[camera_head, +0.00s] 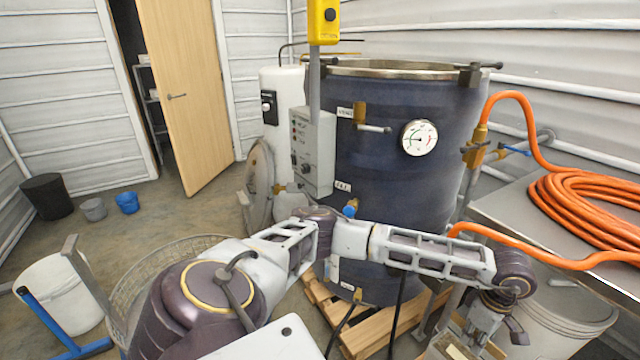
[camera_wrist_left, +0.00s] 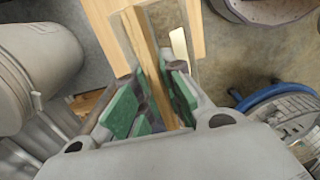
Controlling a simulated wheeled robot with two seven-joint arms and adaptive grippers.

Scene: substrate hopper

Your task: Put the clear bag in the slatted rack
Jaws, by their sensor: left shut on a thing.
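My left arm reaches across the head view to the lower right, where its gripper (camera_head: 470,343) points down and is partly cut off by the frame edge. My right gripper is not in view.
A dark blue tank (camera_head: 400,190) stands on a wooden pallet (camera_head: 375,325). An orange hose (camera_head: 590,195) lies coiled on a metal table (camera_head: 520,210) at right, with a lidded grey bucket (camera_head: 570,310) below. A wire basket (camera_head: 135,285) and white bucket (camera_head: 60,290) stand at left. Floor is clear before the door.

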